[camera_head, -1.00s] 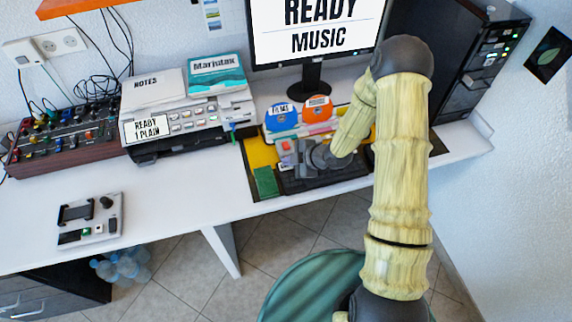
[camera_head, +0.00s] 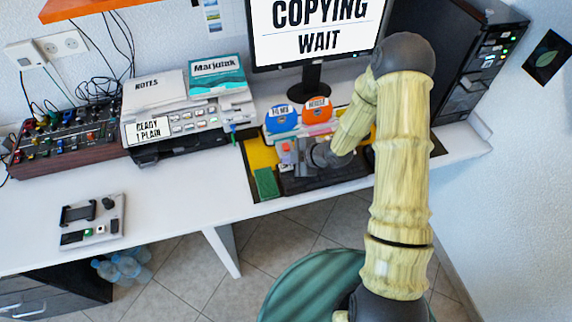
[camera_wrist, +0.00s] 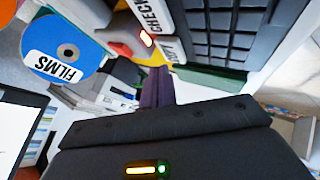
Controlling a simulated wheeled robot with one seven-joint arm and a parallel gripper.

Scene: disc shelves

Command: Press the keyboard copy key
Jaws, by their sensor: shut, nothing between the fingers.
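The black keyboard (camera_head: 325,178) lies on the desk below the monitor, and its rows of keys fill the upper right of the wrist view (camera_wrist: 235,35). Beside it are labels reading CHECK and COPY (camera_wrist: 169,50), with a red key with a lit lamp (camera_wrist: 146,39) next to them. My gripper (camera_head: 299,158) is shut and empty, low at the keyboard's left end. Its dark fingers (camera_wrist: 157,75) point toward the COPY label; I cannot tell whether they touch a key. The monitor (camera_head: 318,40) reads COPYING WAIT.
Discs labelled FILMS (camera_head: 282,118) and MUSIC (camera_head: 317,110) stand behind the keyboard. A printer (camera_head: 190,125) with papers stands left, near a mixer (camera_head: 70,135). A small control box (camera_head: 92,222) sits front left. A computer tower (camera_head: 475,70) stands right. The white desk between is clear.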

